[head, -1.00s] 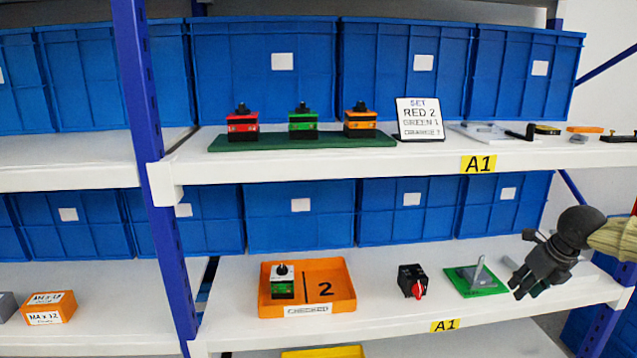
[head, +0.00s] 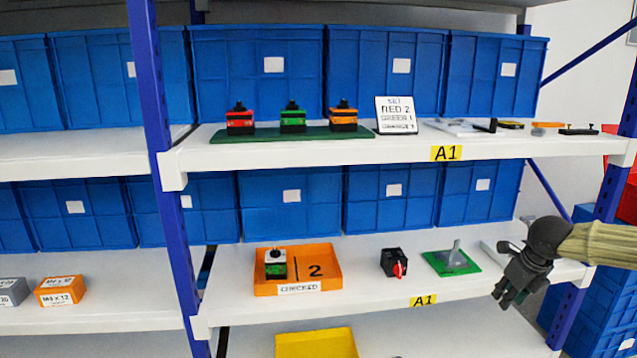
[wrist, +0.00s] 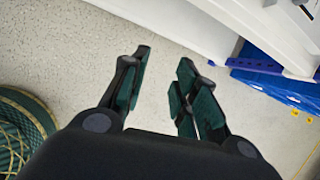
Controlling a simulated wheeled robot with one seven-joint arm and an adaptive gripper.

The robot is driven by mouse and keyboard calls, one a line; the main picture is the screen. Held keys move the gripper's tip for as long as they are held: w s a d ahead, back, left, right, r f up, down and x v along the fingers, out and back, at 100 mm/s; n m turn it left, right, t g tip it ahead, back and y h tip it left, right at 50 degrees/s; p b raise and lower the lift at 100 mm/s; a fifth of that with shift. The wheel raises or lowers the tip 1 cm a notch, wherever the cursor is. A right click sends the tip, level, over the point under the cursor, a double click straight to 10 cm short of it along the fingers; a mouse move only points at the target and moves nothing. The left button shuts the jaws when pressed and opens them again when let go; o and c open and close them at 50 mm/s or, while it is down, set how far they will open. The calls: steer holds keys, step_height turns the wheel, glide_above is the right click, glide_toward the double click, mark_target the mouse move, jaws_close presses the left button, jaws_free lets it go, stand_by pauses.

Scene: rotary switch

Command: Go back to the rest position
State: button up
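My gripper (head: 512,294) hangs in front of the right end of the lower shelf, pointing down and left, and holds nothing. In the wrist view my gripper (wrist: 158,92) has its fingers spread apart with only floor between them. On the lower shelf an orange tray (head: 334,283) holds a green-and-white switch (head: 275,265) in its left compartment. A black switch with a red knob (head: 394,263) stands right of the tray. A green plate with a grey upright piece (head: 452,260) lies further right.
On the upper shelf, red (head: 240,121), green (head: 293,119) and orange (head: 343,118) switches stand on a green board, beside a sign (head: 395,114). A blue rack post (head: 585,260) stands behind my arm. Open floor (wrist: 75,40) shows below my gripper.

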steer(key=s+a+f+n+h, duration=0.1)
steer(key=s+a+f+n, duration=0.2)
steer(key=a+f+n, duration=0.4)
steer(key=s+a+f+n+h, duration=0.1)
steer(key=s+a+f+n, duration=0.3)
steer(key=f, duration=0.6)
steer(key=s+a+f+n+h, duration=0.1)
steer(key=s+a+f+n, duration=0.25)
steer(key=f+n, duration=0.4)
steer(key=s+a+f+n+g+y, duration=0.1)
steer(key=s+a+f+n, duration=0.4)
steer(key=s, duration=0.4)
steer(key=s+a+f+n+g+y, duration=0.2)
steer(key=s+a+f+n, duration=0.25)
steer(key=s, duration=0.55)
steer(key=s+a+f+n+g+y, duration=0.1)
steer(key=s+a+f+n, duration=0.35)
steer(key=s, duration=0.45)
step_height(320, 180, up, 29)
steer(key=p, duration=2.9)
steer(key=shift+s+n, duration=0.2)
steer(key=shift+n, duration=0.15)
steer(key=shift+d, duration=0.15)
